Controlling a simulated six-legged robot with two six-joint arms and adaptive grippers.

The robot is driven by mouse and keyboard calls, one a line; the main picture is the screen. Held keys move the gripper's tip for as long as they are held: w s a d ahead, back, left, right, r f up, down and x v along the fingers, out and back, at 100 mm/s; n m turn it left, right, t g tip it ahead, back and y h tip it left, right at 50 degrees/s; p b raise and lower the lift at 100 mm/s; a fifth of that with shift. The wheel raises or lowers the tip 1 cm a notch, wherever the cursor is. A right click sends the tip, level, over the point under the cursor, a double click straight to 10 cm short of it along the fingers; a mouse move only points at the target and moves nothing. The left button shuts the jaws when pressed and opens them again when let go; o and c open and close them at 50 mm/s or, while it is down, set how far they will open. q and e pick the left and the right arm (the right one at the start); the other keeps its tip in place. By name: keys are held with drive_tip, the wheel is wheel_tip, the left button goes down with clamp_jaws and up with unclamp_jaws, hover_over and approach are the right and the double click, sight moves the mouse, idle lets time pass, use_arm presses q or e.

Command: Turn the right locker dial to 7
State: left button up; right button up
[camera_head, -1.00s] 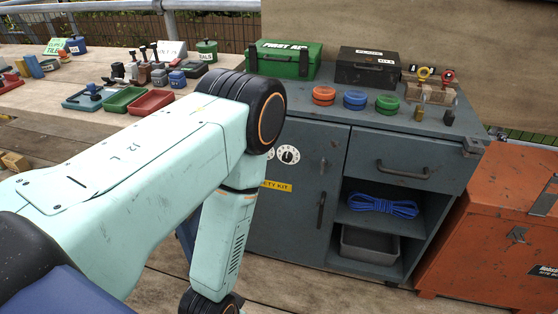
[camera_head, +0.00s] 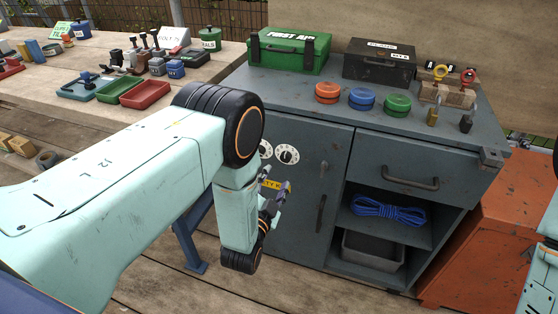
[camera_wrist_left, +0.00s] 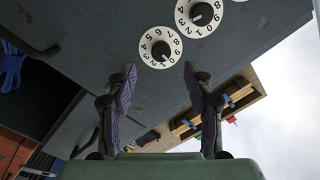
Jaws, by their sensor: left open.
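The locker's right dial (camera_head: 287,154) is a white disc with black digits and a dark knob, on the grey door (camera_head: 300,190). In the left wrist view, which is turned over, this dial (camera_wrist_left: 160,47) lies just beyond the fingertips; its setting is too small to tell. The neighbouring dial (camera_head: 265,149) is partly hidden by my arm; it also shows in the left wrist view (camera_wrist_left: 201,13). My left gripper (camera_head: 277,196) is open and empty, in front of the door below the dials. Its fingers (camera_wrist_left: 160,76) are apart, not touching the knob. My right gripper is out of view.
A yellow label (camera_head: 276,185) is partly behind my left gripper. A door handle (camera_head: 321,213) stands out to the right. The cabinet top holds a green first aid box (camera_head: 290,52) and coloured round containers. An orange chest (camera_head: 478,245) stands at right.

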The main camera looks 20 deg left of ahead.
sight(285, 159)
use_arm(q)
drive_tip(key=shift+m, duration=0.3)
drive_tip(key=w+b, duration=0.1)
drive_tip(key=w, duration=0.2)
drive_tip(key=w+b, duration=0.1)
drive_tip(key=w, duration=0.2)
drive_tip(key=shift+d+r, duration=0.15)
drive_tip(key=shift+r, duration=0.05)
drive_tip(key=shift+w+r, duration=0.15)
drive_tip(key=shift+w, duration=0.6)
drive_tip(key=shift+s, duration=0.15)
drive_tip(key=c, duration=0.4)
clamp_jaws()
